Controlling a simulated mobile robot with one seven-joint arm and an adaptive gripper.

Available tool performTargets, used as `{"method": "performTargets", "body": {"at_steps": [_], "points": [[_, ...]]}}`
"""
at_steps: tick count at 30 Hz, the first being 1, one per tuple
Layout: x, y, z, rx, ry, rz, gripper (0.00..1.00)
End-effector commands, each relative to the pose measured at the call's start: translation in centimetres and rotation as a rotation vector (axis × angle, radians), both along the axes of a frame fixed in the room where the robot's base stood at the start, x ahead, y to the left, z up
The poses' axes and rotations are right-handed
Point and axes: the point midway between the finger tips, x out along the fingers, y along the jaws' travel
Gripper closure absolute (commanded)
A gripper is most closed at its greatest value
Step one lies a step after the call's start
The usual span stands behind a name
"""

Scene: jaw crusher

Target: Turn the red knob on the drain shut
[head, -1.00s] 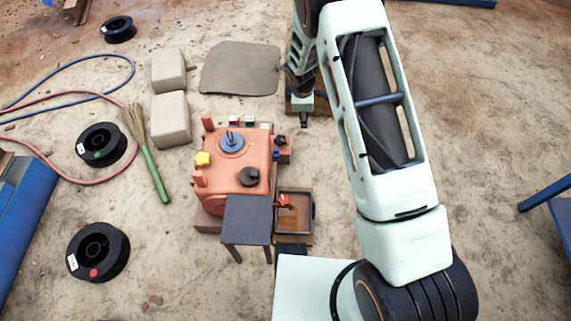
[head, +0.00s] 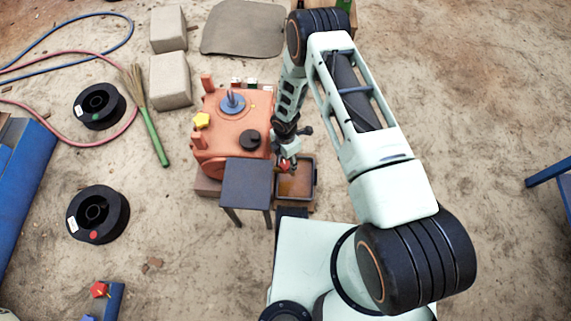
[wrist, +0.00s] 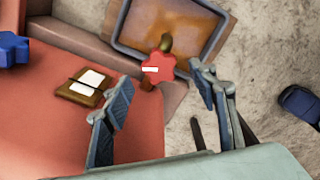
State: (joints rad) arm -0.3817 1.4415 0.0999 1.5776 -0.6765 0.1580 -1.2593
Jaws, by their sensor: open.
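The red knob (wrist: 159,67) has a lobed shape with a white bar on its face. In the wrist view it sits on a brass-coloured drain fitting (wrist: 166,43) at the edge of the orange machine housing (wrist: 50,120), beside a brown tray (wrist: 122,20). In the head view the knob (head: 284,165) is small and partly covered by my gripper (head: 288,157). In the wrist view my gripper (wrist: 157,115) is open, with one finger on each side below the knob. Nothing is between the fingers, and they appear apart from the knob.
A dark small table (head: 247,182) stands just in front of the housing. A second red knob (head: 99,289) is at lower left. Bare ground lies right of the tray.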

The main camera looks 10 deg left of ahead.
Motion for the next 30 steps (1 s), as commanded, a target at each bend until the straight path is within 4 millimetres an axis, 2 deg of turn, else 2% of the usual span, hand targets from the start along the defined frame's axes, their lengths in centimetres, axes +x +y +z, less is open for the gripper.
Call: {"method": "performTargets", "body": {"at_steps": [1,6,18,27,30], "points": [[-0.1,0.0,-1.2,-0.001,0.001,0.0,0.47],[0.0,0.0,-3.0,0.0,0.0,0.0,0.47],[0.0,0.0,-3.5,-0.001,-0.001,-0.001,0.48],[0.0,0.0,-3.5,-0.001,-0.001,-0.001,0.81],[0.0,0.0,-3.5,-0.001,-0.001,-0.001,0.89]]}}
